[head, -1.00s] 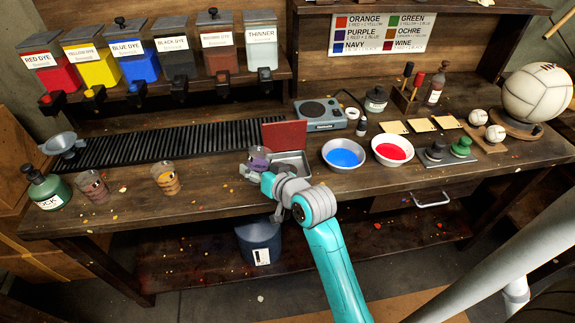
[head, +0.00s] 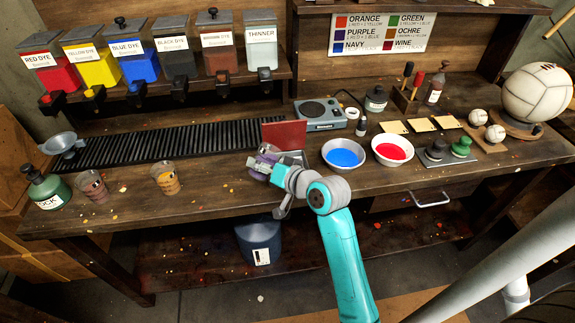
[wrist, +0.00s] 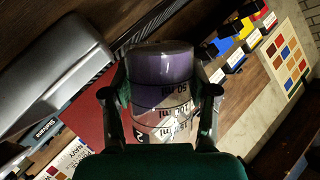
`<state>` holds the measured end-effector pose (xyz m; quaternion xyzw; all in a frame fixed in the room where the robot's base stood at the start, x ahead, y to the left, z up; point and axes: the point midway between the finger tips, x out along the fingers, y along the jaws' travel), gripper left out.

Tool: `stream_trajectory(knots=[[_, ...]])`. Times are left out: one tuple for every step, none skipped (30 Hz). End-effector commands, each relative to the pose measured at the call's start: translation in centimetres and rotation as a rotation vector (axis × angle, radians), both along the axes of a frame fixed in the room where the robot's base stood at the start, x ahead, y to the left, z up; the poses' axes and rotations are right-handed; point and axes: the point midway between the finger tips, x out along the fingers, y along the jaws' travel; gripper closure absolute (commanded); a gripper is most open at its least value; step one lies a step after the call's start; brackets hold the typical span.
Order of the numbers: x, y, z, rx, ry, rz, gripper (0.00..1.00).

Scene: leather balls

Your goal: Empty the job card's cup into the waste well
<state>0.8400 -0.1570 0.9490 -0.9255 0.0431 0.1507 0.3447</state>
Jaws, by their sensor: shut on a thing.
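My gripper (head: 268,167) is shut on a clear cup with ml marks (wrist: 165,110). Purple liquid or residue (wrist: 160,65) shows at the cup's far end in the wrist view. In the head view the cup (head: 262,161) looks tilted, and its mouth is hard to make out. The gripper and cup are over or just left of a metal-rimmed well (head: 298,155) with a raised red panel (head: 284,134) behind it. My arm and gripper hide most of the well. I cannot tell whether anything is pouring.
Two other cups stand to the left, one brownish (head: 93,188), one orange (head: 166,180). A green bottle (head: 46,187) is beyond them. A blue bowl (head: 343,155) and a red bowl (head: 392,150) stand close on the right. A scale (head: 320,115) is behind.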

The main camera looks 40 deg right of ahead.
Motion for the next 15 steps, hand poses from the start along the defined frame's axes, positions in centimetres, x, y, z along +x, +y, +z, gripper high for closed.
stream_trajectory(knots=[[0.01, -0.03, 0.02, 0.006, -0.001, 0.0, 0.8], [0.01, -0.04, 0.02, 0.011, -0.001, -0.001, 0.8], [0.01, -0.06, 0.02, 0.017, -0.002, -0.001, 0.8], [0.0, -0.06, 0.02, 0.021, -0.002, -0.001, 0.8], [0.0, -0.06, 0.02, 0.025, -0.002, 0.0, 0.8], [0.0, -0.06, 0.01, 0.03, -0.003, -0.001, 0.8], [0.0, -0.08, 0.01, 0.034, -0.003, 0.0, 0.8], [-0.01, -0.08, 0.01, 0.038, -0.003, -0.001, 0.8], [-0.01, -0.11, 0.0, 0.043, -0.004, 0.0, 0.8], [-0.01, -0.11, 0.0, 0.047, -0.004, -0.001, 0.8], [-0.01, -0.13, 0.0, 0.051, -0.004, -0.001, 0.8], [-0.01, -0.14, -0.01, 0.057, -0.004, -0.001, 0.8], [-0.01, -0.15, -0.01, 0.061, -0.005, -0.001, 0.8], [-0.01, -0.16, -0.01, 0.065, -0.005, -0.001, 0.8], [-0.01, -0.16, -0.01, 0.07, -0.006, -0.001, 0.8]])
